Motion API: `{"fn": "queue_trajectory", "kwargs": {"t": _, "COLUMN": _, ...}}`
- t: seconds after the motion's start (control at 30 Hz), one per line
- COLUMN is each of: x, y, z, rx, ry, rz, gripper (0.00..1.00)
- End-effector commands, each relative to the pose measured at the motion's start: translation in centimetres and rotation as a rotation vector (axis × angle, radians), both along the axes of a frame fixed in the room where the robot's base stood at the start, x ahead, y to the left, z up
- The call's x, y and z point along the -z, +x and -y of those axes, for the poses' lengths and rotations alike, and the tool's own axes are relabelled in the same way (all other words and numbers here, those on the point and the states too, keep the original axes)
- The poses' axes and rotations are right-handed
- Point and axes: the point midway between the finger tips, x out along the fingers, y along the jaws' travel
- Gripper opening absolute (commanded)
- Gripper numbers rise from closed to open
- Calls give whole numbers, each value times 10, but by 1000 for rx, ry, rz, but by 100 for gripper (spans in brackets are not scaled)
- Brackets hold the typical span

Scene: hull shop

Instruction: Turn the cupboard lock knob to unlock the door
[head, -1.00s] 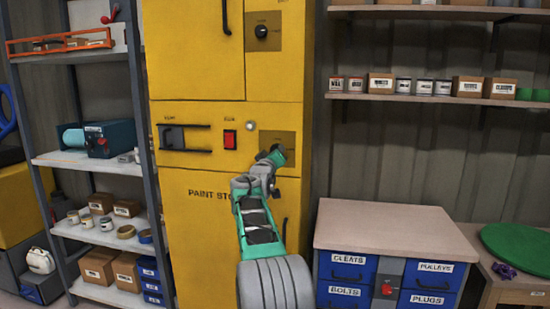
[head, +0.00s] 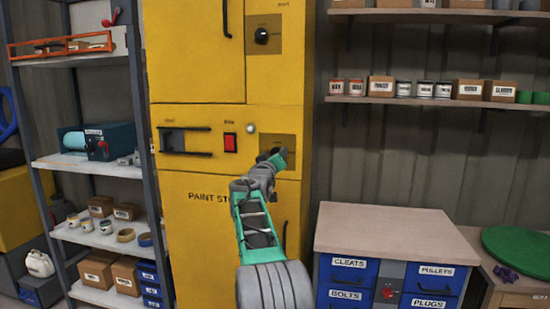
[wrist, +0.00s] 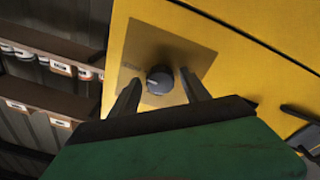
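The tall yellow paint cupboard (head: 215,235) stands in front of me with its doors shut. A round dark knob with a pale mark sits on a brownish plate (head: 290,142) at the right of its middle band. In the head view my gripper (head: 276,157) covers this knob. In the wrist view the knob (wrist: 159,80) shows between my two open fingertips (wrist: 160,88), one on each side. I cannot tell whether either finger touches it. Another dark knob (head: 261,36) on a similar plate sits on the upper part of the cupboard.
The middle band also has a dark bar handle (head: 186,152), a red switch (head: 230,142) and a small pale round lamp (head: 250,128). A shelf rack (head: 90,160) stands at left. A workbench with blue drawers (head: 345,270) stands at right, below wall shelves (head: 420,100).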

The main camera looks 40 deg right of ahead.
Motion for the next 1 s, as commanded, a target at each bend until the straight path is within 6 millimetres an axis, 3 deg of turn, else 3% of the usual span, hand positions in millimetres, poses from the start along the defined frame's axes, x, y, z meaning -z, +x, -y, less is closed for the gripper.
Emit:
{"fn": "queue_trajectory", "kwargs": {"t": 0.33, "x": 1, "y": -2, "z": -4, "rx": -1, "ry": 0, "rz": -1, "gripper": 58}}
{"fn": "queue_trajectory", "kwargs": {"t": 0.7, "x": 6, "y": -39, "z": -52, "rx": -1, "ry": 0, "rz": 0, "gripper": 58}}
{"fn": "queue_trajectory", "kwargs": {"t": 1.0, "x": 7, "y": -47, "z": -62, "rx": -1, "ry": -1, "rz": 0, "gripper": 58}}
